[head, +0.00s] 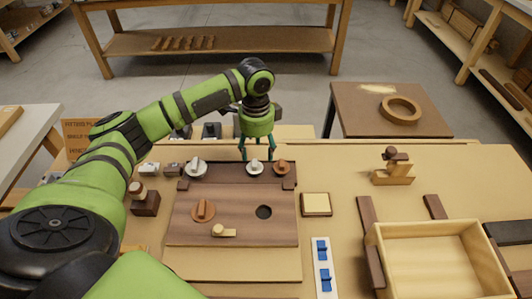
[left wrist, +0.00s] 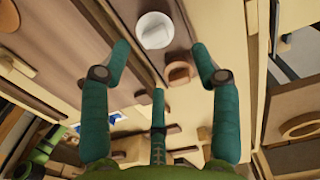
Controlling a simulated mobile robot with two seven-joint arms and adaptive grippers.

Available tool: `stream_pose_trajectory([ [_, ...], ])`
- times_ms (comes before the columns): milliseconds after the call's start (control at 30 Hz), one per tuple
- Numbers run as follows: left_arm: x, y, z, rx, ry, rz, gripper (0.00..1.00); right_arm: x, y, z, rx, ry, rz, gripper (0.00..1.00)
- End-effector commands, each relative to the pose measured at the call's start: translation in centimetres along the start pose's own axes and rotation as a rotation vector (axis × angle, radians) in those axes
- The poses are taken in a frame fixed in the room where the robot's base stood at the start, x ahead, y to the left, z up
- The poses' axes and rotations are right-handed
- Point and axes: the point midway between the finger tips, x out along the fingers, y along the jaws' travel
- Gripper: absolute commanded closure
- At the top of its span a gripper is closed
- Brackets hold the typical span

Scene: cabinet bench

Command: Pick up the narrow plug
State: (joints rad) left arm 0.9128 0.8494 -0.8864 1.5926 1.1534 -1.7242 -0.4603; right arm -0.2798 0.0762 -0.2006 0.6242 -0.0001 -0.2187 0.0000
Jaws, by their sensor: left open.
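Three knob-like plugs stand in a row along the back strip of the dark brown board (head: 235,235): a larger pale grey one (head: 196,167), a white one (head: 254,167) and an orange-brown one (head: 281,167). I cannot tell for sure which is the narrow plug. My left gripper (head: 257,154) points down over the white and orange-brown ones. In the left wrist view its green fingers are spread and empty. The white plug (left wrist: 154,30) and the orange-brown plug (left wrist: 180,73) show between and beyond the fingertips. My right gripper is not in view.
The board holds a round dark hole (head: 264,212), an orange-brown knob (head: 203,210) and a tan peg (head: 224,231). A cream block (head: 316,204) lies to its right. An open wooden box (head: 376,240) stands at the right. Small blocks stand at the left.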

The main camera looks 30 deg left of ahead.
Motion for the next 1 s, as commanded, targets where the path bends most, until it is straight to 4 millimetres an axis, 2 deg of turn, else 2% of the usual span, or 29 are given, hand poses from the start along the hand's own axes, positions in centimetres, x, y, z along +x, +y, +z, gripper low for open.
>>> stream_pose_trajectory([
  [200, 2.3, -0.1, 0.1, 0.0, -0.003, 0.003, 0.38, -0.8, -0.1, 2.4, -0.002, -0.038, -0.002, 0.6],
  [333, 4.3, -0.3, 0.2, -0.001, -0.003, 0.004, 0.38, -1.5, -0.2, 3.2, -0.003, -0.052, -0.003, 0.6],
  [500, 6.3, -0.3, 0.2, 0.001, -0.002, 0.001, 0.38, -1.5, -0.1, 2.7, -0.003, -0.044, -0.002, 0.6],
  [767, 6.6, -0.3, 0.2, 0.001, -0.001, -0.001, 0.38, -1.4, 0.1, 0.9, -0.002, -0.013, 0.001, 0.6],
  [833, 6.6, -0.3, 0.2, 0.001, -0.001, -0.001, 0.6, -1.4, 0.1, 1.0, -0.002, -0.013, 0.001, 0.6],
  [867, 6.6, -0.3, 0.2, 0.001, -0.001, -0.001, 0.68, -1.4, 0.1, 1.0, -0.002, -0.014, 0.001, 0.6],
  [900, 6.6, -0.3, 0.2, 0.001, -0.001, -0.001, 0.72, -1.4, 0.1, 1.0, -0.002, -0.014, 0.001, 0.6],
  [1000, 6.6, -0.3, 0.2, 0.001, -0.001, 0.0, 0.72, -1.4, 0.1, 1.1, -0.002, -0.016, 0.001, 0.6],
])
